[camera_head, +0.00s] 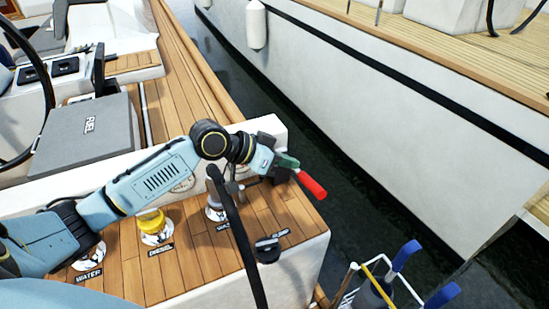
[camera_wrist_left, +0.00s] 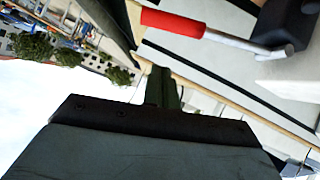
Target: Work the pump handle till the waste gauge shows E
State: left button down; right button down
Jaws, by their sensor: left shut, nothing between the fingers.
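The pump handle (camera_head: 311,185) has a red grip and sticks out past the right end of the white coaming. In the left wrist view its red grip (camera_wrist_left: 173,23) and metal rod show at the top. My left gripper (camera_head: 288,162) is shut and empty just above and behind the handle in the head view. In the left wrist view its green fingers (camera_wrist_left: 160,88) are together, with a gap in the picture to the grip. A round gauge (camera_head: 182,182) on the coaming is mostly covered by my left arm; its reading cannot be made out. My right gripper is not in view.
Deck fillers marked WATER, DIESEL (camera_head: 151,222) and a partly hidden label sit on the teak, with a black knob (camera_head: 267,249) near PUMP. A dark curved tube (camera_head: 238,235) crosses in front. Dark water and a white hull (camera_head: 390,120) lie to the right.

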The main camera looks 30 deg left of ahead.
pick_arm(q)
jog(key=w+d+f, duration=0.2)
jog(key=d+f, duration=0.1)
jog(key=f, duration=0.3)
jog(key=shift+d, duration=0.25)
jog(key=shift+w, duration=0.1)
